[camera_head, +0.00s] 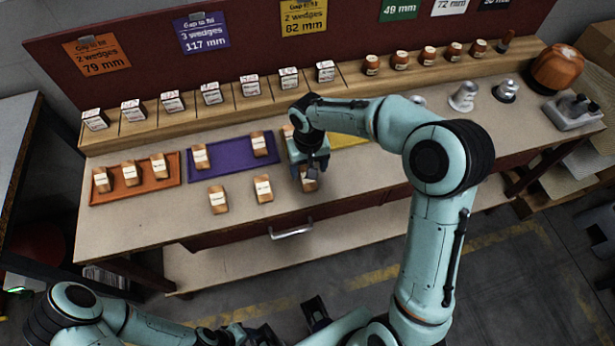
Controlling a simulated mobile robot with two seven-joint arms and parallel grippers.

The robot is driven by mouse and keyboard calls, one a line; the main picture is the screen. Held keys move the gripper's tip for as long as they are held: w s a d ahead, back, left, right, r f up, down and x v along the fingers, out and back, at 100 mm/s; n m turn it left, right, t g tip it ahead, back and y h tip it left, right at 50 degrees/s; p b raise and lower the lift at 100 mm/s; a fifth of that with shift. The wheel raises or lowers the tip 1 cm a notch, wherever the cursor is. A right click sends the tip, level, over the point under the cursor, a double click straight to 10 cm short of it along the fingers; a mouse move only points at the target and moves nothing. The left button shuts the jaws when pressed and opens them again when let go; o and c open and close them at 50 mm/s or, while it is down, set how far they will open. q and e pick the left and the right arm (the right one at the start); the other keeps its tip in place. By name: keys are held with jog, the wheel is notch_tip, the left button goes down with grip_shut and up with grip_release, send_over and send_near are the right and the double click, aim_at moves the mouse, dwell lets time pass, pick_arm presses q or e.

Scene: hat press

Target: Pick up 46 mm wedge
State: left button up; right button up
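Several wooden wedges with white labels lie on the workbench (130,225); the labels are too small to read, so I cannot tell which is 46 mm. My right gripper (309,176) points down over a wedge (310,185) at the bench's front, right of two loose wedges (218,200) (263,188). The gripper partly hides this wedge, and I cannot tell whether its fingers are closed on it. My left gripper (292,323) is low at the bottom edge, away from the bench, partly cut off; its opening is unclear.
The orange tray (110,199) holds three wedges and the purple tray (228,177) two. The yellow tray (350,139) is partly behind my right arm. A divided wooden rack (190,117) with labelled blocks runs along the back. Metal parts (463,97) and a wooden hat form (557,68) stand right.

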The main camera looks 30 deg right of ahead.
notch_tip(320, 180, down, 4)
jog(key=shift+w+a+r, duration=0.1)
jog(key=shift+w, duration=0.05)
jog(key=c, duration=1.1)
jog(key=shift+o, duration=0.2)
